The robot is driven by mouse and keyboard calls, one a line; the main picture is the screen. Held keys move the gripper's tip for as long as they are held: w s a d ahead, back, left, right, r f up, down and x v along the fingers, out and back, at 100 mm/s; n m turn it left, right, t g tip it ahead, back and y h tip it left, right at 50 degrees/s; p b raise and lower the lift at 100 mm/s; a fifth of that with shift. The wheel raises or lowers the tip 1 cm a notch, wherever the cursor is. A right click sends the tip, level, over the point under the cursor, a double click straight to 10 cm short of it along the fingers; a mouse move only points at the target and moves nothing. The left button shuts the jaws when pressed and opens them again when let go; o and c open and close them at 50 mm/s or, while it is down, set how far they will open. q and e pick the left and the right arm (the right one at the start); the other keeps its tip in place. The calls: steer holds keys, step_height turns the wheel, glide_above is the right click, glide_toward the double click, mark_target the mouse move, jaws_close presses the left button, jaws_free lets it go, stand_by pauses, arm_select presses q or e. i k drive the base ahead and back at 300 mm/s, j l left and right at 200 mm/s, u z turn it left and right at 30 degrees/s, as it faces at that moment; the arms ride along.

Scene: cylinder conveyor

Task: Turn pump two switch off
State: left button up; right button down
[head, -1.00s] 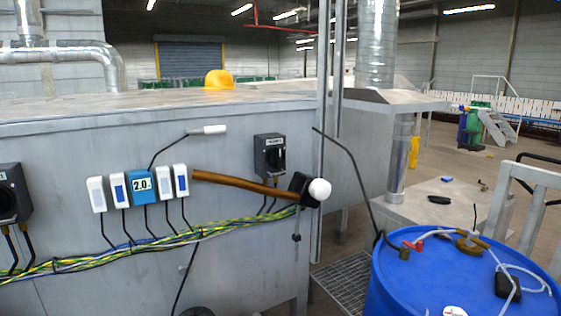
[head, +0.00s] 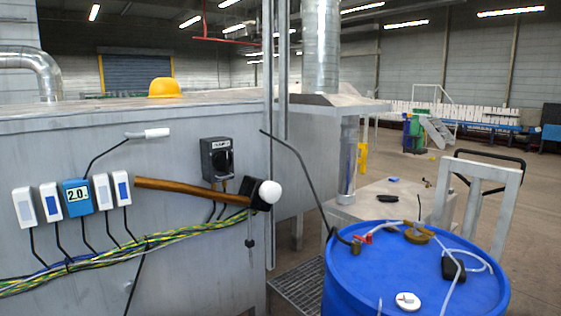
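I cannot tell which way the knob is set. Neither of my grippers shows in the head view. Nothing of mine is seen touching the box.
A mallet (head: 190,190) with a white head hangs on the wall just below the switch box. White modules and a blue "2.0." display (head: 76,197) are to the left. A blue drum (head: 370,275) stands at the front right, with a grated floor (head: 300,285) beside it.

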mark_target(223, 160)
steer(key=j+z, duration=0.25)
steer(key=z, duration=0.15)
steer(key=i+j+z, duration=0.1)
steer(key=j+z, duration=0.4)
steer(key=z, duration=0.25)
steer(key=j+z, duration=0.25)
steer(key=z, duration=0.15)
